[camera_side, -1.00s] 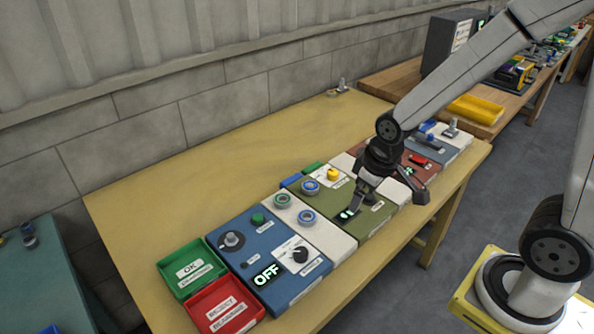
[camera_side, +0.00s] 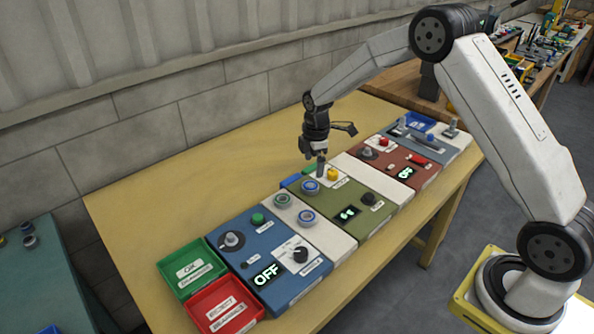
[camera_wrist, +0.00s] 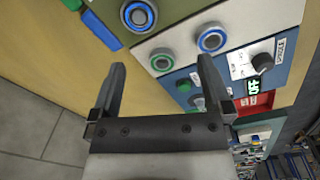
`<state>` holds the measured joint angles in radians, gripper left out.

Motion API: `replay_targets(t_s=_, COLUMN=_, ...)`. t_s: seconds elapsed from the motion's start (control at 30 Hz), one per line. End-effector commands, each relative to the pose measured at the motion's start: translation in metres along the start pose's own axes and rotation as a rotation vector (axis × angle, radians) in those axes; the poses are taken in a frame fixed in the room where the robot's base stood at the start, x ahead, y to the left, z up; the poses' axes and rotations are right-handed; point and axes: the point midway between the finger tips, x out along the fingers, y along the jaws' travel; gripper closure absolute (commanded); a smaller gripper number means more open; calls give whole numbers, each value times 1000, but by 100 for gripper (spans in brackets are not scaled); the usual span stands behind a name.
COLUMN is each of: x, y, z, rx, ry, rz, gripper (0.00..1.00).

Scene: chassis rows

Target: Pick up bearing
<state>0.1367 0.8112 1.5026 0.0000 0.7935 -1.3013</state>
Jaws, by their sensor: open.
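Three round bearings sit on the panels. A blue-ringed bearing (camera_side: 310,187) lies on the olive panel; it also shows at the top of the wrist view (camera_wrist: 138,14). A green-ringed bearing (camera_side: 283,200) and another blue-ringed bearing (camera_side: 306,217) lie on the white panel, and in the wrist view they show as the green one (camera_wrist: 163,60) and the blue one (camera_wrist: 212,38). My gripper (camera_side: 321,172) is open and empty, pointing down above the olive panel's far end, close to the yellow button. In the wrist view its fingers (camera_wrist: 162,63) stand apart with the green-ringed bearing seen between them.
A yellow button (camera_side: 332,174) stands beside the olive-panel bearing. A blue panel (camera_side: 258,243) with knobs and an OFF display is at the left, with green (camera_side: 179,280) and red (camera_side: 205,310) trays beside it. Bare table (camera_side: 170,200) lies behind the panels.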

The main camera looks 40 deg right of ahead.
Motion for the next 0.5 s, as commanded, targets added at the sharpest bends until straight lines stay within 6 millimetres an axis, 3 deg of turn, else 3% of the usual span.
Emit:
replay_targets(t_s=0.2, x=22, y=24, z=4, rx=-159, ry=-5, rz=-27, gripper=0)
replay_targets(t_s=0.5, x=27, y=30, z=6, rx=-212, ry=-6, rz=-34, gripper=0)
